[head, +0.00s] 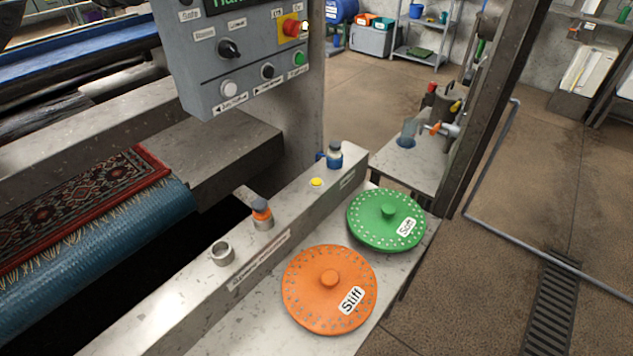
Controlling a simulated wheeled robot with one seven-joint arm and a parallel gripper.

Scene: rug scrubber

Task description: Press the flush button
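A small round yellow button (317,182) sits on top of the metal rail (190,282), near a white label (347,179) that is too small to read. The grey control panel (236,72) at the top carries a white button (229,88), a green button (299,58), two black knobs (229,48) and a red switch (291,27) on a yellow plate. The panel's small labels are mostly unreadable, so I cannot tell which button is marked flush. My gripper is not in view.
An orange disc marked Stiff (328,289) and a green disc (386,219) lie on the ledge before the rail. An orange-topped fitting (262,213), an open metal socket (222,253) and a blue fitting (334,155) stand on the rail. A rug (85,205) lies left.

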